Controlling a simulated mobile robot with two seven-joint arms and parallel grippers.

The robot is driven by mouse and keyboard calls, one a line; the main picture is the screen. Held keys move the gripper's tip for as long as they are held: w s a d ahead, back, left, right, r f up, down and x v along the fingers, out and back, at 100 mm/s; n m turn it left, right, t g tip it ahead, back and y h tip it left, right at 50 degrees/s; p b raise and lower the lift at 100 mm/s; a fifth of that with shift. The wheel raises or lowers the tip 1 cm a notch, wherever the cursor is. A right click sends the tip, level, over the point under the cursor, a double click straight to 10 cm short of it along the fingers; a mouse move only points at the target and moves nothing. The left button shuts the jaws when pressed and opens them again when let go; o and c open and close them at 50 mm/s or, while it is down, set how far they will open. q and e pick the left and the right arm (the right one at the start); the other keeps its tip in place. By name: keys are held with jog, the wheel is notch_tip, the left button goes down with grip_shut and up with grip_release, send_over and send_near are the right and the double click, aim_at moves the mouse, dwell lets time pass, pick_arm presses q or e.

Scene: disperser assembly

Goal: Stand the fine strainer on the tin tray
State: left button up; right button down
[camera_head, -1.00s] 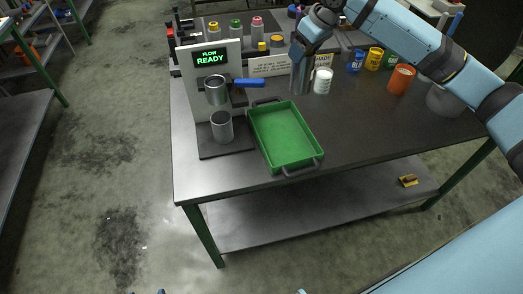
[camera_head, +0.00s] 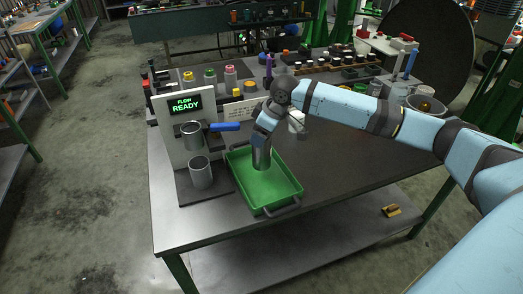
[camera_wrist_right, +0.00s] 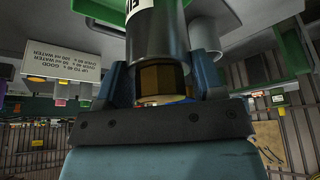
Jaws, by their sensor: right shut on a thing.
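The fine strainer, a grey metal cylinder (camera_head: 262,157), is upright in my right gripper (camera_head: 264,139) over the green tray. In the right wrist view the fingers (camera_wrist_right: 157,78) close on both sides of the dark cylinder (camera_wrist_right: 157,38), whose white label is cut off at the top edge. The tin tray, green with a raised rim and dark handles (camera_head: 277,208), lies on the bench. The cylinder's lower end is over the back part of the tray floor; I cannot tell if it touches. My left gripper is out of view.
Left of the tray stands a dispenser with a FLOW READY screen (camera_head: 185,104), a blue-handled cup (camera_head: 192,136) and a metal cup (camera_head: 201,173) on its base. A white container (camera_head: 297,122) is behind the tray. The bench right of the tray (camera_head: 345,160) is clear.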

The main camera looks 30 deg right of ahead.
aim_at(262, 150)
jog(key=shift+f, duration=3.15)
jog(key=shift+c, duration=1.1)
grip_release()
jog(key=shift+f, duration=0.15)
jog(key=v, duration=1.2)
jog(key=shift+a, duration=0.1)
